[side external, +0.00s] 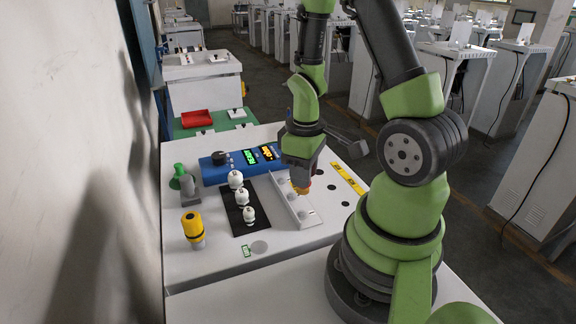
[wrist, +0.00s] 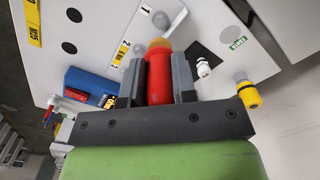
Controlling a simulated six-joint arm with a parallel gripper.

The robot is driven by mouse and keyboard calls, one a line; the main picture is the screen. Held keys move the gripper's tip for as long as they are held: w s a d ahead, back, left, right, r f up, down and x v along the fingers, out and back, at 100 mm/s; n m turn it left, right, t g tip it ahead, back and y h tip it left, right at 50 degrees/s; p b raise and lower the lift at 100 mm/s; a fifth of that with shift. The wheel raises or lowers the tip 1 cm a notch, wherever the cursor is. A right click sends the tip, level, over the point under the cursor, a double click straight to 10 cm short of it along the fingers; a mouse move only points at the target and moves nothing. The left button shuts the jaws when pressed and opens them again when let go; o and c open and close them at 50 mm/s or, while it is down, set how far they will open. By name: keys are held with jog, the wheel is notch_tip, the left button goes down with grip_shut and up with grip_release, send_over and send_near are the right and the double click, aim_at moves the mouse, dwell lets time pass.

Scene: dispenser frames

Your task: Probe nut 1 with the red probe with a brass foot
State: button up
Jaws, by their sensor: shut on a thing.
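My gripper (side external: 302,172) is shut on the red probe (wrist: 158,78), which stands between the two jaws in the wrist view. Its brass foot (wrist: 160,44) points away from the wrist, and it shows as an orange tip (side external: 303,190) in the side view. The foot is over or beside the white nut rail (side external: 279,192). Nut 1 (wrist: 161,19), a grey dome near the label "1", lies just past the foot in the wrist view. It appears to be the front nut (side external: 303,213) in the side view. A second nut (wrist: 139,48) is near label "2". I cannot tell whether the foot touches anything.
A blue meter (side external: 215,174) with lit displays stands behind the rail. White insulators (side external: 249,215) stand on a black mat (side external: 235,222) to its left. A yellow tool (side external: 192,228) and a green-topped grey tool (side external: 190,191) stand further left. The bench front is mostly clear.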

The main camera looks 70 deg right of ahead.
aim_at(303, 194)
jog(key=shift+f, duration=2.5)
jog(key=shift+f, duration=0.3)
dwell(0.4)
jog(key=shift+r, duration=3)
jog(key=w+a+r, duration=0.8)
jog(key=w+a, duration=0.2)
jog(key=w+d+r, duration=0.1)
jog(key=d, duration=1.3)
jog(key=d+r, duration=0.1)
jog(key=d, duration=1.4)
jog(key=shift+w+r, duration=0.4)
